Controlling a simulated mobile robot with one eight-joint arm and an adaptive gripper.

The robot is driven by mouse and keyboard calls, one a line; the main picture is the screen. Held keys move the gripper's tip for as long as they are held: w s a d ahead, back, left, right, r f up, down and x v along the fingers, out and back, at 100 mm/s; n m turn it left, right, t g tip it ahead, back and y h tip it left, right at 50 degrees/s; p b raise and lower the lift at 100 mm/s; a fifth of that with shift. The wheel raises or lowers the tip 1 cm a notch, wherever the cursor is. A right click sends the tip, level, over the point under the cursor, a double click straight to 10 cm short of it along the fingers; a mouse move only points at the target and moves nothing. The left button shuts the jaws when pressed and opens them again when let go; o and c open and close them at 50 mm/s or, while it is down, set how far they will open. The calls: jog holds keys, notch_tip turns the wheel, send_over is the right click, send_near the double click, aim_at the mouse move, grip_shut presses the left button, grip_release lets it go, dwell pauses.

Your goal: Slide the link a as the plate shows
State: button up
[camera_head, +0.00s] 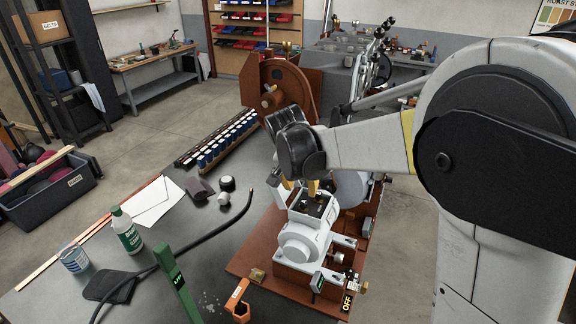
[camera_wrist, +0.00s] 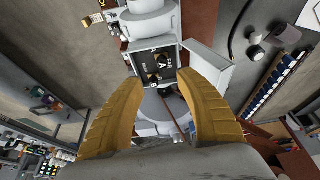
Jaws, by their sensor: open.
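A small black panel (camera_wrist: 154,62) with pale lettering, including a large A, lies in a light grey housing in the wrist view. Small dark and brass-coloured parts sit on it; I cannot tell which is link a. In the head view the panel (camera_head: 312,206) is on top of the white machine (camera_head: 300,243). My gripper (camera_head: 300,188) is above it, pointing down. In the wrist view my gripper (camera_wrist: 160,80) has its two yellow fingers apart, at the panel's near edge, with nothing clearly held. Contact cannot be told.
The machine stands on a reddish-brown base (camera_head: 262,265) on a grey bench.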

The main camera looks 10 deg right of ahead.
aim_at(303, 202)
jog(key=x, duration=0.3)
jog(key=b+x, duration=0.1)
jog(key=x, duration=0.3)
jog(key=b+x, duration=0.1)
jog(key=x, duration=0.3)
jog(key=shift+w+a, duration=0.1)
jog(key=shift+w, duration=0.25)
grip_shut()
